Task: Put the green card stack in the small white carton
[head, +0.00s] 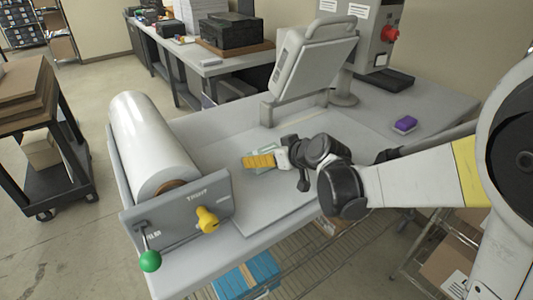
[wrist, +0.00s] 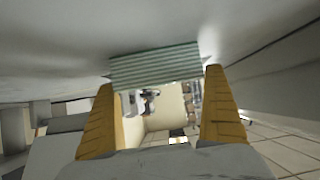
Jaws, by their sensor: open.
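The green card stack (wrist: 155,66) shows in the wrist view as a pale green, striped block just beyond and between my two yellow fingertips. My gripper (wrist: 160,84) is open, with one finger on each side and a gap between them. In the head view, my gripper (head: 250,161) is low over the grey machine bed, and a pale green edge of the stack (head: 265,148) shows beside the yellow finger. The finger hides much of the stack there. I cannot tell whether the fingers touch it. I cannot make out a small white carton in either view.
A large white roll (head: 150,140) and a plate with a yellow knob (head: 207,220) stand left of the bed. A grey control panel (head: 313,58) rises behind my gripper. A purple block (head: 405,124) lies on the right surface.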

